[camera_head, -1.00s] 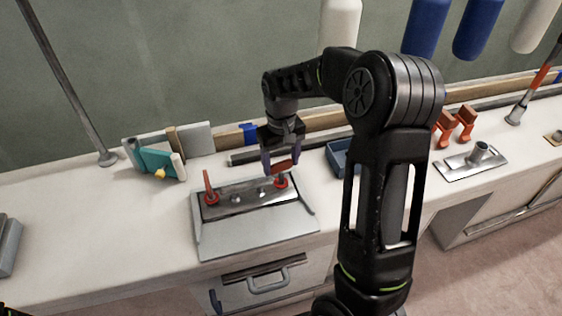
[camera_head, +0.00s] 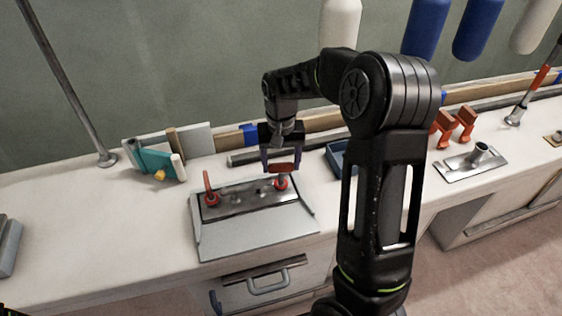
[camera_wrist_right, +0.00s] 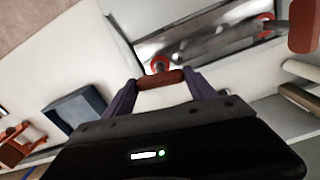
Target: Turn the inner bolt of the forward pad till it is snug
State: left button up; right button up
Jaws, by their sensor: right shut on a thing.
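A metal pad plate (camera_head: 240,203) lies on a grey sloped base (camera_head: 258,234) on the counter. It carries two bolts with red rings. My right gripper (camera_head: 281,167) is above the right-hand bolt (camera_head: 281,184), shut on its red handle (camera_head: 284,167), which lies nearly level across the fingers. The wrist view shows the handle (camera_wrist_right: 161,79) between the fingertips, beside that bolt's red ring (camera_wrist_right: 160,64). The left-hand bolt has a red handle (camera_head: 207,181) standing up; it also shows in the wrist view (camera_wrist_right: 304,30). How tight either bolt is cannot be seen. My left gripper is out of view.
A blue tray (camera_head: 341,158) sits right of the pad, partly behind my arm. Orange brackets (camera_head: 455,125) and a metal base plate with a socket (camera_head: 468,162) stand farther right. A teal block (camera_head: 157,162) leans among boards at left.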

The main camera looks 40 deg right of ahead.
jog(key=o, duration=1)
jog(key=shift+w+r, duration=0.1)
jog(key=shift+r, duration=0.1)
jog(key=shift+c, duration=0.2)
jog(key=o, duration=0.4)
jog(key=shift+f, duration=0.1)
notch_tip(320, 180, up, 8)
jog(key=shift+f, duration=0.1)
